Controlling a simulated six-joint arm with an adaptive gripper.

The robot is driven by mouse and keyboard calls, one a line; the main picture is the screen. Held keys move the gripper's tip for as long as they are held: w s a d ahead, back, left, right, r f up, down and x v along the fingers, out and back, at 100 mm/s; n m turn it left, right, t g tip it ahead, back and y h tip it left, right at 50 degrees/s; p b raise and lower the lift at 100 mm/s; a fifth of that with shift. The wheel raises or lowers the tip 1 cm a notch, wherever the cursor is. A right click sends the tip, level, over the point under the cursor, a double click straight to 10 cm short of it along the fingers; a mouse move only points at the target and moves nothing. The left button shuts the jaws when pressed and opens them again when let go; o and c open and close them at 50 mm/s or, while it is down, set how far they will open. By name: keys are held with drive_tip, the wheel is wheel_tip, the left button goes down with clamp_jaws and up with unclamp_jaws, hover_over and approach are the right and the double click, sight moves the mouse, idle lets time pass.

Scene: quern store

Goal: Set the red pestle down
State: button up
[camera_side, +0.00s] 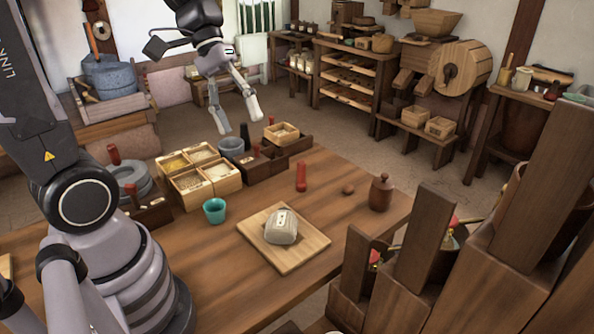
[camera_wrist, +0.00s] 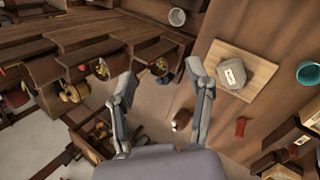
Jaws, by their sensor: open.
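The red pestle (camera_side: 301,176) stands upright on the wooden table, behind the wooden board and apart from it. In the wrist view, the red pestle (camera_wrist: 240,127) shows to the right, outside the fingers. My gripper (camera_side: 240,123) is open and empty. It is raised, and in the side view it appears up and left of the pestle. In the wrist view the fingers of my gripper (camera_wrist: 160,76) are spread, with nothing between them. Nothing hides the pestle in the side view.
A wooden board (camera_side: 313,240) bears a grey labelled bundle (camera_side: 281,227). A teal cup (camera_side: 214,211) stands to its left. Divided boxes (camera_side: 190,191) stand at the left. Dark wooden posts rise at the front right.

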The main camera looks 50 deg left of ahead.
drive_tip(key=s+a+r+m+t+y, duration=0.3)
drive_tip(key=s+a+m+t+y, duration=0.2)
drive_tip(key=s, duration=0.3)
drive_tip(key=shift+a+r+m+y, duration=0.15)
drive_tip(key=shift+r+m+y, duration=0.2)
drive_tip(key=shift+y, duration=0.25)
